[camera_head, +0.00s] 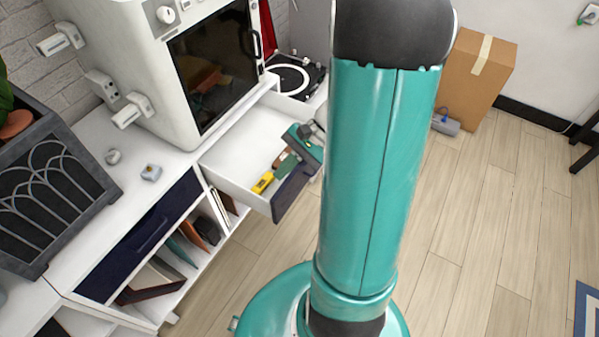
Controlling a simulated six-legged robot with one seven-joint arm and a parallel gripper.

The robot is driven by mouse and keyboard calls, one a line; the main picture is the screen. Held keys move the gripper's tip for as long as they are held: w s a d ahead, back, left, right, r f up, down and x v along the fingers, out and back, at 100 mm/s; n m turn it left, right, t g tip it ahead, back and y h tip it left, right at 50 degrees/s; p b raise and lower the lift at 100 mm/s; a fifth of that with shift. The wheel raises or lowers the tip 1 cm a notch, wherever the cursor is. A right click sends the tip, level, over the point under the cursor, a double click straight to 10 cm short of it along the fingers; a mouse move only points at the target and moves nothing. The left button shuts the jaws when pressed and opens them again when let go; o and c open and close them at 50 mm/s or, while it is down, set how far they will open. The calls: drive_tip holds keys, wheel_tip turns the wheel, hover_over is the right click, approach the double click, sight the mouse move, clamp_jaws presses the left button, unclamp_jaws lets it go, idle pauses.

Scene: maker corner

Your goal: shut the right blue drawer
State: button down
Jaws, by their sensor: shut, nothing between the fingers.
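The right blue drawer is pulled well out of the white cabinet, and its dark blue front (292,191) faces the lower right. Its white inside holds a yellow tool (263,182) and other small items, one of them green. A teal and dark piece at the drawer's right front, beside my arm, looks like my gripper (304,142). It is shut and empty, over or close behind the drawer front. I cannot tell whether it touches the drawer. My large teal arm link hides the drawer's right end and most of what lies behind.
The left blue drawer (148,236) is shut. A white machine with a dark window (212,65) and a turntable (293,77) stand on the cabinet top. Open shelves sit below. A cardboard box (475,80) stands behind right. The wooden floor (480,230) at right is clear.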

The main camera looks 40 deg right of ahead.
drive_tip(key=s+d+f+m+t+y, duration=0.2)
drive_tip(key=s+d+f+m+t, duration=0.1)
drive_tip(key=d+f+m+t, duration=0.75)
drive_tip(key=m+t+h, duration=0.5)
drive_tip(key=m+h, duration=0.1)
drive_tip(key=m, duration=0.2)
approach(300, 181)
drive_tip(key=x, duration=0.6)
drive_tip(key=shift+w+f, duration=0.1)
drive_tip(key=shift+w, duration=0.35)
drive_tip(key=shift+w, duration=0.1)
drive_tip(key=x, duration=2.8)
drive_tip(key=shift+w+a+f, duration=0.25)
drive_tip(key=shift+a, duration=0.15)
drive_tip(key=shift+w+a+r, duration=0.1)
drive_tip(key=shift+w+a, duration=0.05)
drive_tip(key=shift+w, duration=0.25)
drive_tip(key=shift+w+a, duration=0.1)
drive_tip(key=shift+w, duration=0.05)
